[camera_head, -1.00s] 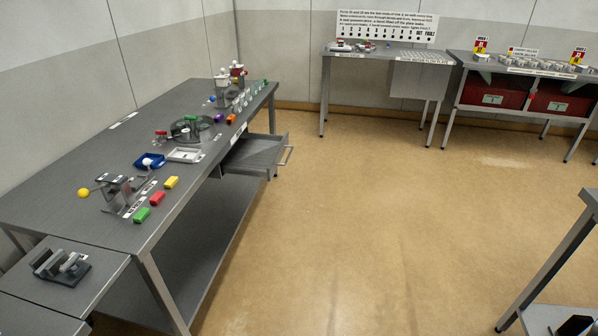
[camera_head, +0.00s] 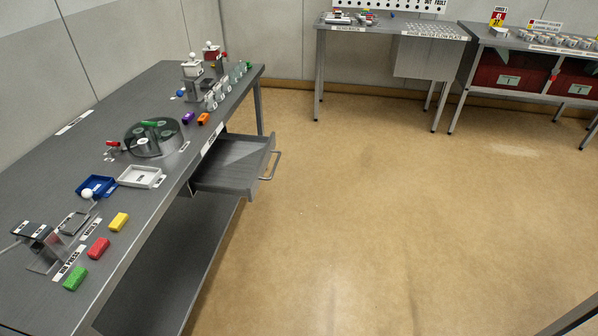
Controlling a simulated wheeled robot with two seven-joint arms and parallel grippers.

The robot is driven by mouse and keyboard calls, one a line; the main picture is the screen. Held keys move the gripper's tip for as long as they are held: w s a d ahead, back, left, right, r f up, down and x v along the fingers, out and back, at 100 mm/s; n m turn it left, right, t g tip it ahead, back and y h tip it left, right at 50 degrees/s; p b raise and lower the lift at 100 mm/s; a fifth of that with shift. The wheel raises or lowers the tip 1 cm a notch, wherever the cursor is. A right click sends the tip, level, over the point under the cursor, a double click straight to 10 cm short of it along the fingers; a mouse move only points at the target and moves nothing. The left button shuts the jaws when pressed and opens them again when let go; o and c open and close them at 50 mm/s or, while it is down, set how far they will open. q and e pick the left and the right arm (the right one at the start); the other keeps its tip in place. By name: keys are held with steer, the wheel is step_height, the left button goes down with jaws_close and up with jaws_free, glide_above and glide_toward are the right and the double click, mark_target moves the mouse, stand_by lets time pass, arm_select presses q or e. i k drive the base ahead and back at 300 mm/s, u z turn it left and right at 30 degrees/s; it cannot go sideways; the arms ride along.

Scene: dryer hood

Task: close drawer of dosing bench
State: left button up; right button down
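The dosing bench (camera_head: 165,214) is the long grey metal table on the left. Its drawer (camera_head: 230,165) is pulled out to the right from under the bench top, over the floor. The drawer looks empty inside. Its bar handle (camera_head: 271,165) is on the right-hand front face and is clear of anything. Neither of my grippers shows in the head view, so I cannot see whether they are open or shut.
Colored blocks, a blue tray (camera_head: 96,187), a white tray (camera_head: 141,177) and a round carousel (camera_head: 153,138) stand on the bench. The floor (camera_head: 370,200) right of the drawer is clear. A table (camera_head: 392,32) and a rack with red bins (camera_head: 510,77) stand at the back.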

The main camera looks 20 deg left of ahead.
mark_target(234, 164)
steer(key=u, duration=0.65)
steer(key=i, duration=1.2)
steer(key=u, duration=1.2)
